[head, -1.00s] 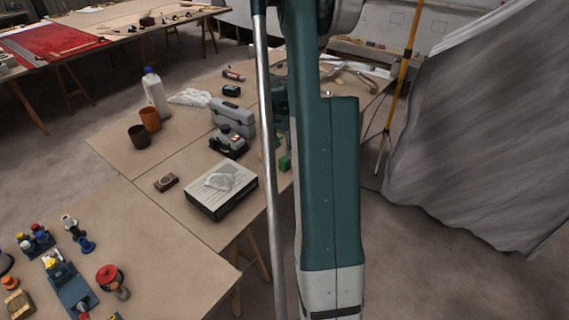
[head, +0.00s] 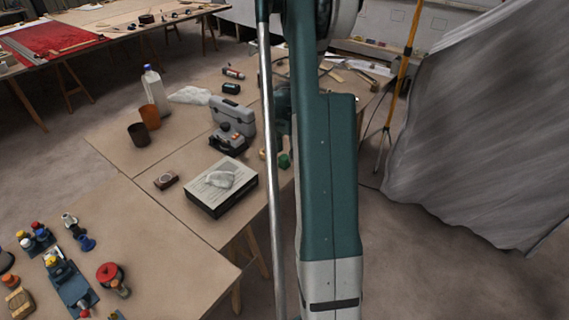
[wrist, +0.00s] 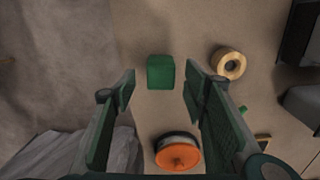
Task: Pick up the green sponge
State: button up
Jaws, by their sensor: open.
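The green sponge (wrist: 160,72) is a small dark green block in the wrist view, lying on the brown tabletop near its edge. My gripper (wrist: 159,90) is open and empty, with one finger to each side of the sponge in the picture. The fingers look apart from it; how far above it they are I cannot tell. In the head view a small green thing, likely the sponge (head: 284,161), shows just left of my arm. My arm hides most of the gripper there.
A tape-like ring (wrist: 228,64) lies right of the sponge. An orange-topped round container (wrist: 178,153) stands below it in the wrist view. A grey toolbox (head: 232,115) and a black box with papers (head: 221,188) stand left of my arm.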

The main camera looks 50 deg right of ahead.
aim_at(284, 157)
jog(key=shift+f, duration=0.15)
jog(key=shift+f+b, duration=0.45)
jog(key=shift+f, duration=2.05)
jog(key=shift+c, duration=0.6)
jog(key=c, duration=0.7)
